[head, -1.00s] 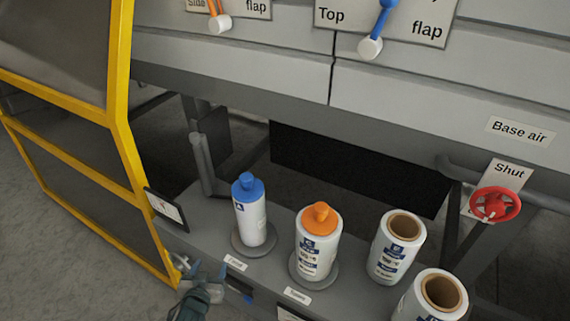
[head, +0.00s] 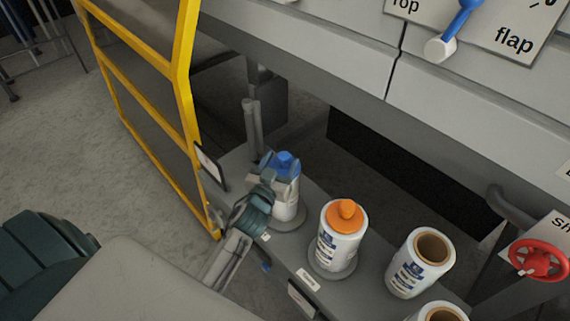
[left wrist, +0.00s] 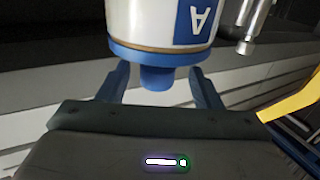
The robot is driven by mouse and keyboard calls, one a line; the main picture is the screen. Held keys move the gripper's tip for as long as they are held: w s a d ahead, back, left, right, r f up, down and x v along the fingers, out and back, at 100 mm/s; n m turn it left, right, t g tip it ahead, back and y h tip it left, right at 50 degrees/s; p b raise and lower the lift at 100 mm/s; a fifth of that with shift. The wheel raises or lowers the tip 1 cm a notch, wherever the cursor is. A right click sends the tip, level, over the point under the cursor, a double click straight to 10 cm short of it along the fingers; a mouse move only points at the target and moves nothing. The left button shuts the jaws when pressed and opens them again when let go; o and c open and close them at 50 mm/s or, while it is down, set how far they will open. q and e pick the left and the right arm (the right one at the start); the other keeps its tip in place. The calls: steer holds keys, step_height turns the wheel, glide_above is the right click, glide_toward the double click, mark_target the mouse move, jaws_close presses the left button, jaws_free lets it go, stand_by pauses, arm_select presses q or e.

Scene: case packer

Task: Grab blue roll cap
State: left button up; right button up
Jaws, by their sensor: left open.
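The blue roll cap (head: 286,159) sits on top of a white roll (head: 285,210) that stands upright on a round base on the machine's ledge. My left gripper (head: 272,180) is at the cap, partly covering it and the upper roll. In the left wrist view the picture is upside down, and the cap's knob (left wrist: 157,79) points down between the open fingers of the left gripper (left wrist: 161,86). A finger is on each side of the knob, with gaps visible. My right gripper is not in view.
A roll with an orange cap (head: 344,217) stands just right of the blue-capped one. An uncapped roll (head: 420,265) and another at the bottom edge stand further right. A yellow frame (head: 186,90) is at the left. A red valve wheel (head: 539,260) is at the right.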

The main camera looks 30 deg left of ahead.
mark_target(287, 153)
arm_select(q)
steer(key=w+p, duration=0.1)
steer(key=w, duration=0.3)
steer(key=shift+w+a+f, duration=0.1)
steer(key=shift+w, duration=0.05)
steer(key=shift+c, duration=0.7)
steer(key=c, duration=1)
